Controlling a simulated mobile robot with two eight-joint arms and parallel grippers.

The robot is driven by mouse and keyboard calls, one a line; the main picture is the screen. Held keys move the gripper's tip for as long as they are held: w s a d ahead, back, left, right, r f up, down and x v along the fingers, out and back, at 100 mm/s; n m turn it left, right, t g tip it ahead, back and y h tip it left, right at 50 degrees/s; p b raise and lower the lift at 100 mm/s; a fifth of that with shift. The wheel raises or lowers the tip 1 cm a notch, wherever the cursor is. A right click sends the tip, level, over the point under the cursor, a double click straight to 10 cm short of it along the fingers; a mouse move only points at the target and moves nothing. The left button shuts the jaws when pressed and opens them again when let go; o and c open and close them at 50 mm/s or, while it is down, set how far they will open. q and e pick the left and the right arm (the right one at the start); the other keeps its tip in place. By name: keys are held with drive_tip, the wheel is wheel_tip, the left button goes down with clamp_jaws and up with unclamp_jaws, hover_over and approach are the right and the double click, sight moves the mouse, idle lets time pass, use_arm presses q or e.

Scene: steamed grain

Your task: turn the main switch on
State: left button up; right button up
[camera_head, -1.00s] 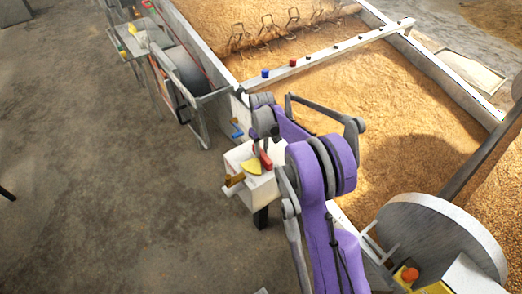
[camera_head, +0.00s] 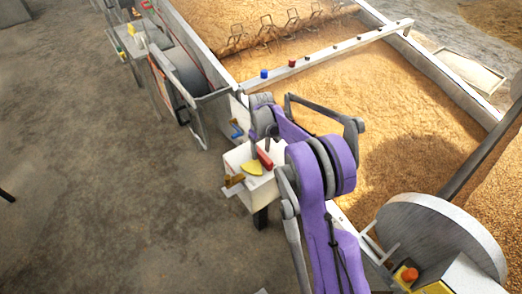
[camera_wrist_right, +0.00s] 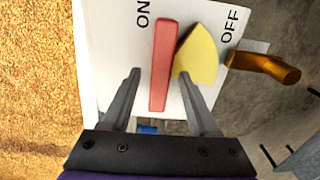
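The main switch is a white box (camera_head: 243,196) beside the grain bed, with a red bar (camera_head: 265,158), a yellow wedge-shaped plate (camera_head: 251,169) and a brass-coloured handle (camera_head: 234,181). In the right wrist view its face (camera_wrist_right: 110,35) reads ON left of the red bar (camera_wrist_right: 160,65) and OFF near the yellow plate (camera_wrist_right: 197,57) and the handle (camera_wrist_right: 265,66). My right gripper (camera_wrist_right: 158,74) is open, with a finger on each side of the red bar. I see gaps beside the bar; depth and contact are unclear. My left gripper is not in view.
A grain-filled bed (camera_head: 330,100) with a metal crossbeam (camera_head: 330,49) lies behind and right of the box. A large round disc (camera_head: 437,232) stands at lower right. A framed wheel unit (camera_head: 183,80) stands at upper left.

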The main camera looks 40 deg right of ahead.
wheel_tip(320, 180, up, 11)
drive_tip(key=p, duration=0.1)
idle(0.6)
drive_tip(key=shift+f, duration=0.1)
